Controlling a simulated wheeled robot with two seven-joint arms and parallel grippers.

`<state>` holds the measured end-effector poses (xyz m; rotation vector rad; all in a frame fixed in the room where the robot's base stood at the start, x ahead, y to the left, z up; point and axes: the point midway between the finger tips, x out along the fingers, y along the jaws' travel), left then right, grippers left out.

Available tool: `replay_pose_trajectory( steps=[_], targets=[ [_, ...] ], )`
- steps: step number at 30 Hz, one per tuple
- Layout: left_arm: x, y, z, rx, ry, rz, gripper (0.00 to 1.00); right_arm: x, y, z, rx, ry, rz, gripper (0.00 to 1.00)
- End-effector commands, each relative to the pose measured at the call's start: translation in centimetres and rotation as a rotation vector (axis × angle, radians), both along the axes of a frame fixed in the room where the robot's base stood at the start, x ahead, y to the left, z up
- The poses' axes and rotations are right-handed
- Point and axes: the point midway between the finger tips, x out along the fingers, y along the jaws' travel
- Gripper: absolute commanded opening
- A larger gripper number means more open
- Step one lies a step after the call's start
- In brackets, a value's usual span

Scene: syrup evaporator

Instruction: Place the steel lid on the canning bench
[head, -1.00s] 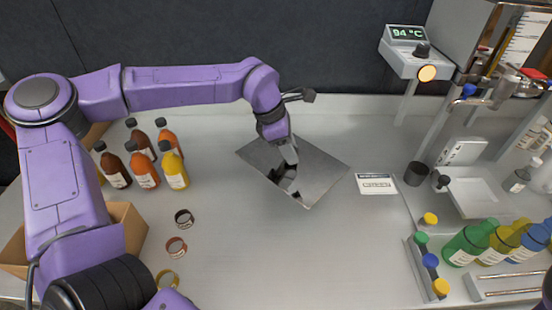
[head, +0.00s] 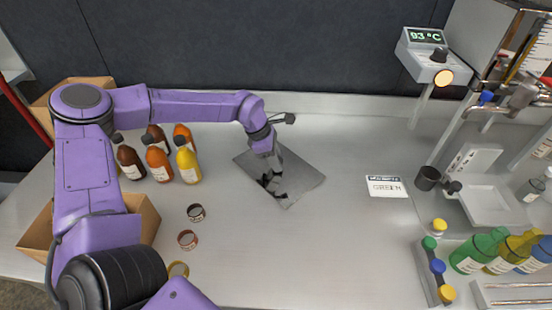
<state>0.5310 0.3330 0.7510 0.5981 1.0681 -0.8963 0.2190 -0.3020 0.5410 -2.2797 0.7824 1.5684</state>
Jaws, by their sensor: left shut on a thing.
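The steel lid (head: 305,181) is a flat grey rectangular plate over the middle of the canning bench (head: 335,245), right of the syrup bottles. My left gripper (head: 274,186) reaches down onto the lid's left part and is shut on it. The fingertips are dark and partly blend with reflections in the metal. The lid looks level and close to the bench top; I cannot tell whether it touches. My right gripper is not in view.
Several syrup bottles (head: 159,165) stand at the left, with loose rings (head: 188,240) in front and a cardboard box (head: 140,218) beside. A label card (head: 386,187) lies right of the lid. Coloured bottles (head: 468,252) stand at the right. The front middle is clear.

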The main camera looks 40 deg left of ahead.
Motion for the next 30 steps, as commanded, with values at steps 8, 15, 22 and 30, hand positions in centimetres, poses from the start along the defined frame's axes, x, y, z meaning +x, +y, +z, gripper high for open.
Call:
replay_pose_trajectory(
  steps=[8,15,22,30],
  targets=[
    [0.0,0.0,-0.2,0.0,0.0,0.0,0.6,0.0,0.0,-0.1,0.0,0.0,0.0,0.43],
    [-0.1,0.1,0.7,-0.001,-0.002,0.001,0.6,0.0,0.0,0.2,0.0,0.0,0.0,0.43],
    [-1.1,1.9,5.8,-0.003,-0.007,0.003,0.6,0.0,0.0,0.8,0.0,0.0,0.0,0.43],
    [-2.2,3.7,10.5,-0.001,-0.002,0.001,0.6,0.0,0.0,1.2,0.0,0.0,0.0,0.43]
  ],
)
